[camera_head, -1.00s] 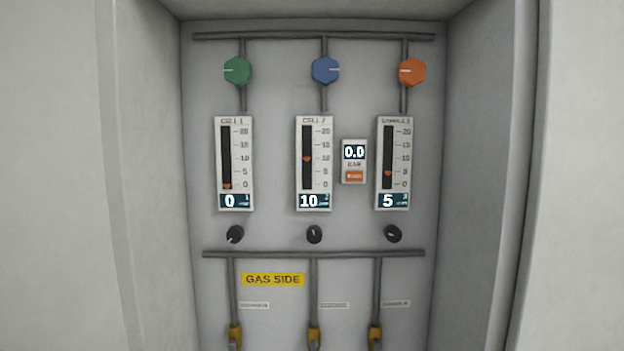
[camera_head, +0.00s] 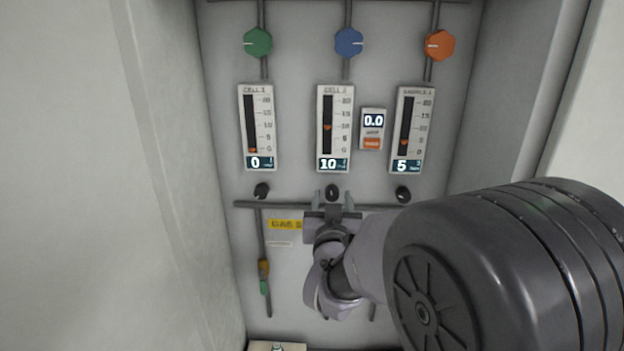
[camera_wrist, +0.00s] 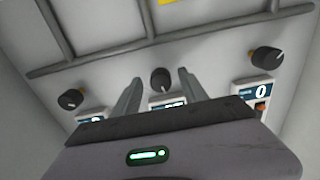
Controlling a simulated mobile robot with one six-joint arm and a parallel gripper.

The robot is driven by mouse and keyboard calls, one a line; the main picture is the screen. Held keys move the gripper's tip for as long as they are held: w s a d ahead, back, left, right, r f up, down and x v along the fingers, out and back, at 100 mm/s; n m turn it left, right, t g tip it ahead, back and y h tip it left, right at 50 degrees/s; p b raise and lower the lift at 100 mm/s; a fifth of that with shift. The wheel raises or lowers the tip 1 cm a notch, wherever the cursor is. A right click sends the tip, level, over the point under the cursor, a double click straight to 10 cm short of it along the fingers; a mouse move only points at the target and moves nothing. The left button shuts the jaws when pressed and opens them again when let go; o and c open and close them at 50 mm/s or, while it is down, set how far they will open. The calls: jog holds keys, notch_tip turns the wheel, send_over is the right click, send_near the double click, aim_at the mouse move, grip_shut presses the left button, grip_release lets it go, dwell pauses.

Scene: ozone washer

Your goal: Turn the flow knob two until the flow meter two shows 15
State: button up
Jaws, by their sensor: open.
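Flow meter two (camera_head: 334,128), labelled CELL 2, is the middle gauge in the head view. Its display reads 10 and its orange float sits near the 10 mark. Flow knob two (camera_head: 332,192) is the small black knob below it. It also shows in the wrist view (camera_wrist: 160,79), where the panel appears upside down. My gripper (camera_head: 335,199) is open, with its two fingers pointing at the panel and one on either side of that knob in the picture. I see no contact with the knob.
Meter one (camera_head: 258,128) reads 0 and meter three (camera_head: 406,130) reads 5. Their black knobs (camera_head: 261,190) and (camera_head: 403,194) flank knob two. A horizontal pipe (camera_head: 285,204) runs just below the knobs. A pressure display (camera_head: 373,121) reads 0.0. Cabinet walls stand at both sides.

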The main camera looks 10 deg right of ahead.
jog(key=shift+w+d, duration=0.15)
jog(key=shift+w, duration=0.85)
grip_shut()
jog(key=shift+f+b, duration=0.1)
jog(key=shift+b, duration=0.2)
jog(key=m+b, duration=0.1)
jog(key=b, duration=0.3)
jog(key=shift+f+m, duration=0.25)
jog(key=shift+m, duration=0.15)
jog(key=m+b, duration=0.2)
jog(key=b, duration=0.4)
jog(key=shift+f, duration=0.1)
jog(key=m+b, duration=0.4)
jog(key=b, duration=0.1)
jog(key=shift+r+b, duration=0.2)
jog(key=shift+b, duration=0.1)
jog(key=m+b, duration=0.3)
jog(key=m, duration=0.1)
jog(key=shift+r+b, duration=0.3)
jog(key=shift+b, duration=0.1)
jog(key=shift+m, duration=0.3)
